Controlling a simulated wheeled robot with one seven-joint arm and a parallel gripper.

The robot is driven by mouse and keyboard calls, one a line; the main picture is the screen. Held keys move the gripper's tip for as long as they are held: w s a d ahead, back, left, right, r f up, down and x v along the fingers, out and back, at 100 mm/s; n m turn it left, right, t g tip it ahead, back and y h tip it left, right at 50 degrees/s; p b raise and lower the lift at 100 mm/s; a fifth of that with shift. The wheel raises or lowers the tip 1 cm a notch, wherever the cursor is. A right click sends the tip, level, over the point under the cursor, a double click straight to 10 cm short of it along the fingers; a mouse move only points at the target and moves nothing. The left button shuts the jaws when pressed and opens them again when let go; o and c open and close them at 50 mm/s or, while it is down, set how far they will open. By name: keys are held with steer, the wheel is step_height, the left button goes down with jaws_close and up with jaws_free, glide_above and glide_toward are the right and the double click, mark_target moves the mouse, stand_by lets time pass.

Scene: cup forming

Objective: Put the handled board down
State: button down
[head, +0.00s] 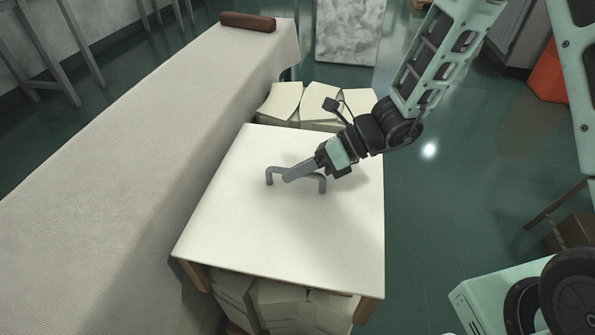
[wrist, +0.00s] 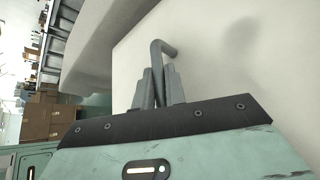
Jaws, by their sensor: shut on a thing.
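The handled board (head: 235,215) is a wide, flat, pale panel with a grey bar handle (head: 322,184) standing up near its middle. It looks about level. My gripper (head: 297,172) is shut on the handle from the right. In the wrist view, the fingers (wrist: 160,90) close around the grey bar, and the bent end of the handle (wrist: 159,48) sticks out past them. The pale board surface (wrist: 215,50) lies behind. The board hides most of what is under it, and I cannot tell whether it rests fully on the stacks below.
Pale stacks (head: 282,98) show past the board's far edge, and more stacks (head: 285,305) show under its near edge, by wooden corner pieces (head: 370,310). A long cloth-covered surface (head: 110,170) runs close on the left, with a brown roll (head: 248,22) at its far end. Green floor lies right.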

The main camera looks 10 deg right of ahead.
steer(key=shift+f, duration=0.15)
steer(key=c, duration=1.5)
jaws_free()
steer(key=shift+o, duration=0.2)
